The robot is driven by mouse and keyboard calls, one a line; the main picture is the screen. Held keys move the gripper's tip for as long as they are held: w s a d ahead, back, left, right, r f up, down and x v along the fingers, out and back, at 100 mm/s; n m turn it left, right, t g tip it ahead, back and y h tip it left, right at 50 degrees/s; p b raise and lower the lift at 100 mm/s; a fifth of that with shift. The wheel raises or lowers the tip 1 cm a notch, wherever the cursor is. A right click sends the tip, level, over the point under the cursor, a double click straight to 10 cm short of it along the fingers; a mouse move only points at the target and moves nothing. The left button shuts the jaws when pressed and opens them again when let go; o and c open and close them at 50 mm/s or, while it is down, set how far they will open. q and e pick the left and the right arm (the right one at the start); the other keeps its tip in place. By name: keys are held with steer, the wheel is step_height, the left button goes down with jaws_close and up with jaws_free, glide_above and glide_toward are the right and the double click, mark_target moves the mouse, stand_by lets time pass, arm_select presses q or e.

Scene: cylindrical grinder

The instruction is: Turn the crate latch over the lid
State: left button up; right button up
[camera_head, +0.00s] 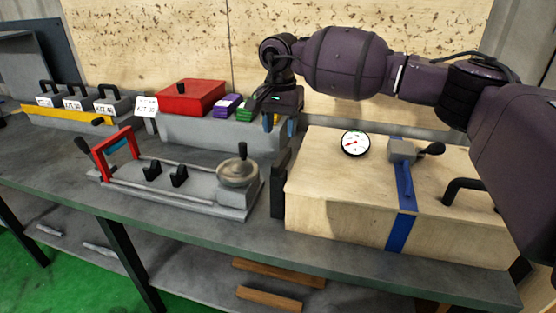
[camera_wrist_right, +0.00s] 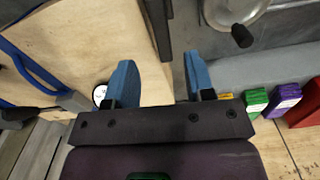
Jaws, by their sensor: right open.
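The pale wooden crate (camera_head: 340,210) stands at the right of the bench with its lid shut. A dark bar, which looks like the latch (camera_head: 278,192), runs along the crate's left end, beside the lid rather than over it. It also shows in the right wrist view (camera_wrist_right: 158,25). My right gripper (camera_head: 279,124) is open and empty, with blue fingertips, above and behind the crate's left end. In the right wrist view its fingers (camera_wrist_right: 160,78) are spread, with the bar ahead between them, apart from it. My left gripper is out of view.
A round dial (camera_head: 355,143), a blue strap (camera_head: 403,215) with a grey buckle (camera_head: 402,150) and a black handle (camera_head: 465,188) are on the crate. A fixture with a handwheel (camera_head: 238,173) stands left of it. Behind is a grey tray (camera_head: 190,133) with red, purple and green boxes.

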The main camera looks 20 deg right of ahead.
mark_target(280, 159)
step_height(280, 159, down, 10)
steer(key=shift+r, duration=0.1)
stand_by(0.4)
jaws_close()
